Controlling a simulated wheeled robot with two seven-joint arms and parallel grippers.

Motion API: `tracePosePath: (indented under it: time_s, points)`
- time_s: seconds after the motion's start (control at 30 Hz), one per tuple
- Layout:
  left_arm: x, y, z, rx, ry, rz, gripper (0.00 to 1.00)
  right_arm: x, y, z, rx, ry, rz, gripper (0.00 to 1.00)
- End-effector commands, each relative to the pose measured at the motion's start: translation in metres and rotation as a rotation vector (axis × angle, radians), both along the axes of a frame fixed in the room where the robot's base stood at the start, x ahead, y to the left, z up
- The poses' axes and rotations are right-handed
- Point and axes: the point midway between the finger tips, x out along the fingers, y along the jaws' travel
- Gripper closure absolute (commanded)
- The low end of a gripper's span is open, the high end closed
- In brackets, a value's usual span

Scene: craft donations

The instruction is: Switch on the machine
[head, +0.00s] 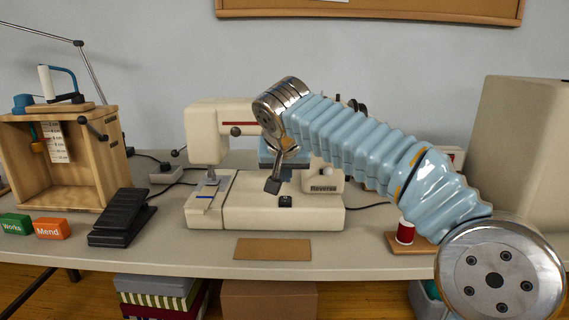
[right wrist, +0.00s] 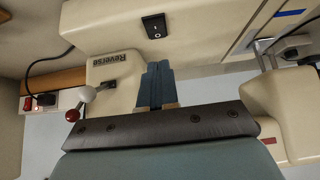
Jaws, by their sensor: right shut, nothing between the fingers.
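The cream sewing machine (head: 250,212) stands on the table, and its body also shows in the right wrist view (right wrist: 200,30). A black rocker switch (head: 285,201) sits on the front of its base, marked with white symbols in the right wrist view (right wrist: 154,25). A "Reverse" label (head: 323,188) is to the switch's right. My right gripper (head: 273,187) is shut and empty, in front of the machine, pointing down just above and left of the switch. Its blue fingers (right wrist: 156,64) appear apart from the switch. My left gripper is not in view.
A black foot pedal (head: 120,217) and a wooden cabinet (head: 60,160) stand to the left. A brown mat (head: 272,249) lies in front. A box with a red switch (right wrist: 38,102) is behind.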

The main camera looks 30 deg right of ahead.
Motion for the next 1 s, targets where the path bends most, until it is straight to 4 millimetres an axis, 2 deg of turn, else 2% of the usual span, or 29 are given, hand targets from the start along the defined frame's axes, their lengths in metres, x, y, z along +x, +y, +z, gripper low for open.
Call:
tracePosePath:
  time_s: [0.07, 0.3, 0.77, 0.87, 1.0]
  points:
    - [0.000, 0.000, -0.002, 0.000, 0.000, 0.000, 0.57, 0.008, -0.005, -0.014, 0.000, 0.004, 0.000, 1.00]
    - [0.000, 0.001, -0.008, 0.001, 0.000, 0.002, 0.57, 0.003, -0.002, -0.044, 0.000, 0.002, 0.002, 1.00]
    - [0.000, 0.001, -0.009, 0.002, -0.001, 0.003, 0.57, 0.002, -0.001, -0.050, 0.001, 0.000, 0.001, 1.00]
    - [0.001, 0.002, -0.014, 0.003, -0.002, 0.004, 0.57, 0.002, -0.001, -0.053, -0.004, -0.007, 0.001, 1.00]
    - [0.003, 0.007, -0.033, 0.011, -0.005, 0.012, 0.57, 0.001, 0.000, -0.062, -0.022, -0.037, 0.001, 1.00]
